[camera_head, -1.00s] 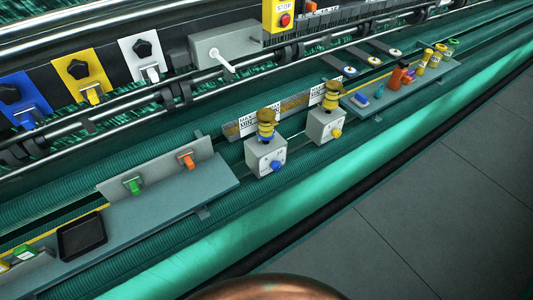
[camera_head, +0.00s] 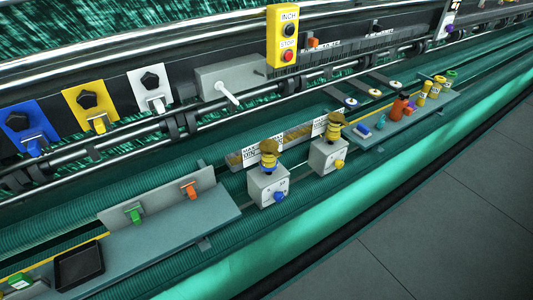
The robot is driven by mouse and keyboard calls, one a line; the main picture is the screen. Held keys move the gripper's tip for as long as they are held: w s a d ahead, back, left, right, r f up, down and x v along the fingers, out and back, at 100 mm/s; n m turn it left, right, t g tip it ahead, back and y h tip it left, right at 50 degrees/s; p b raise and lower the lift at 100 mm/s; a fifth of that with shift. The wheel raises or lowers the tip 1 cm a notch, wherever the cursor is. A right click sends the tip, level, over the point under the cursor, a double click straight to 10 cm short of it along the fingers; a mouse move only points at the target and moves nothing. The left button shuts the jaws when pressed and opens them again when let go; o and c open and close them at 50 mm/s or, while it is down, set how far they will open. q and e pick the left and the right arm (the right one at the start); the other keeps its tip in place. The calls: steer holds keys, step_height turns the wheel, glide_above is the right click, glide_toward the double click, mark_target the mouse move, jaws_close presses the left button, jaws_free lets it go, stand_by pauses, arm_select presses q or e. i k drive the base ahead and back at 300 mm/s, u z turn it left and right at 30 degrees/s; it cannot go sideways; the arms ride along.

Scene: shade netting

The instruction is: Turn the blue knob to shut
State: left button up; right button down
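A small blue knob (camera_head: 280,196) sits on the front of a white box (camera_head: 264,184) near the middle of the view. The marks on the white box are too small to read. Neither of my grippers is in view.
A grey shelf (camera_head: 150,252) with a black tray (camera_head: 79,265) lies at lower left. Another shelf (camera_head: 410,118) with small items is at right. A yellow INCH/STOP box (camera_head: 282,35) stands at the back. Grey floor (camera_head: 450,225) is open at lower right.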

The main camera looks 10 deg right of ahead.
mark_target(279, 195)
steer(key=k, duration=1.05)
steer(key=u, duration=0.75)
steer(key=i, duration=1.4)
steer(key=z, duration=0.75)
